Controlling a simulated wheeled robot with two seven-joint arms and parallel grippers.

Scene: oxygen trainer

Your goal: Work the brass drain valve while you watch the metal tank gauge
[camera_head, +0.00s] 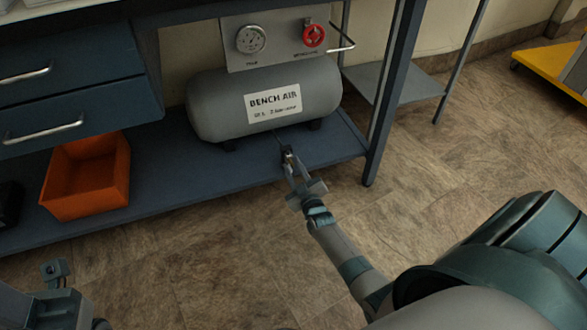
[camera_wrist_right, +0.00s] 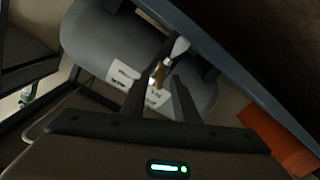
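The grey tank (camera_head: 215,105), labelled BENCH AIR, lies on the lower shelf of the bench. The metal tank gauge (camera_head: 251,39) is a round dial on the panel above it; its reading is too small to make out. In the right wrist view, the brass drain valve (camera_wrist_right: 160,74) shows with a pale lever (camera_wrist_right: 180,47) under the tank. My right gripper (camera_head: 291,168) reaches in at the tank's front underside. In the right wrist view its fingers are apart, with the brass part between or just beyond the tips; contact is unclear. My left gripper (camera_head: 56,270) is at the lower left, partly cut off.
A red handwheel (camera_head: 314,35) sits on the panel right of the gauge. An orange bin (camera_head: 88,178) stands on the shelf to the left, below blue drawers (camera_head: 50,95). A bench leg (camera_head: 390,95) stands right of the tank. The floor in front is clear.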

